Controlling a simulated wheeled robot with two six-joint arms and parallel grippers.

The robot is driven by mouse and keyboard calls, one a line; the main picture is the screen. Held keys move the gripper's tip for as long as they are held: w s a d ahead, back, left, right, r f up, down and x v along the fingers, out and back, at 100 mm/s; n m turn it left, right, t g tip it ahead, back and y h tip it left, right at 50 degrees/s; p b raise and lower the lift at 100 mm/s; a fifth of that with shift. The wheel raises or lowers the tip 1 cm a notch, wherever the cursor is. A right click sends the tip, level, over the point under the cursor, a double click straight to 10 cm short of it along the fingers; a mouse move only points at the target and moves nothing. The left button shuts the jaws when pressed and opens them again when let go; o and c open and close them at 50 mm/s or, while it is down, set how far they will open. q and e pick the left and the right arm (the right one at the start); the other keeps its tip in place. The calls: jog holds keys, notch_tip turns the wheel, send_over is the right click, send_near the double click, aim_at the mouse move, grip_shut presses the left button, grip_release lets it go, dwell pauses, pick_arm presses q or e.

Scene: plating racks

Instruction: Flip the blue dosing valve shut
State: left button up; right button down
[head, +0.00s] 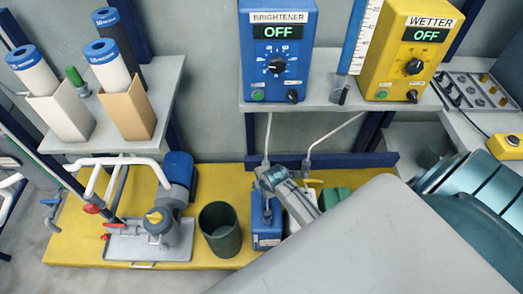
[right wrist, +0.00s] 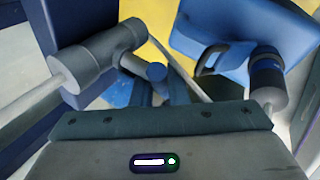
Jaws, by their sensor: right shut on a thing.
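The blue dosing valve shows in the right wrist view as a grey tee-shaped pipe fitting (right wrist: 105,55) with a short blue handle (right wrist: 157,72). My right gripper (head: 268,180) is in the head view at the thin pipe below the blue BRIGHTENER box (head: 277,45), and it covers the valve there. It is shut on the valve's handle, as far as I can tell; the fingertips are mostly hidden in the wrist view. The handle's exact angle is hard to read. My left gripper is not in view.
A blue canister (head: 267,232) stands under the valve. A dark green bucket (head: 220,228) and a pump with red-handled valves (head: 158,222) are to its left on the yellow platform (head: 80,235). The yellow WETTER box (head: 412,50) sits on the shelf above right.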

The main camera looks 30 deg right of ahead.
jog(key=shift+r+t+y, duration=0.1)
jog(key=shift+t+y, duration=0.3)
jog(key=shift+y, duration=0.2)
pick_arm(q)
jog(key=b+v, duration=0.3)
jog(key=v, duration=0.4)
pick_arm(e)
jog(key=shift+r+m+t+y, duration=0.1)
jog(key=shift+m+t+y, duration=0.4)
jog(key=shift+t+y, duration=0.45)
jog(key=shift+w+a+r+t+y+b, duration=0.15)
jog(key=shift+y+b, duration=0.25)
jog(key=shift+b, duration=0.25)
jog(key=shift+s+d+t+y+b, duration=0.1)
jog(key=shift+y+b, duration=0.25)
jog(key=shift+b, duration=0.25)
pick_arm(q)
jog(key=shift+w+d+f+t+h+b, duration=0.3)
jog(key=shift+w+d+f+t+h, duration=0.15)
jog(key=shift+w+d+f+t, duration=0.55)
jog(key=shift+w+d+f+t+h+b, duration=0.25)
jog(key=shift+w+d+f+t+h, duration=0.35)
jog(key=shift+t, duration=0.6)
pick_arm(e)
jog(key=shift+a+r+y, duration=0.1)
jog(key=shift+r+y, duration=0.15)
jog(key=shift+y, duration=0.05)
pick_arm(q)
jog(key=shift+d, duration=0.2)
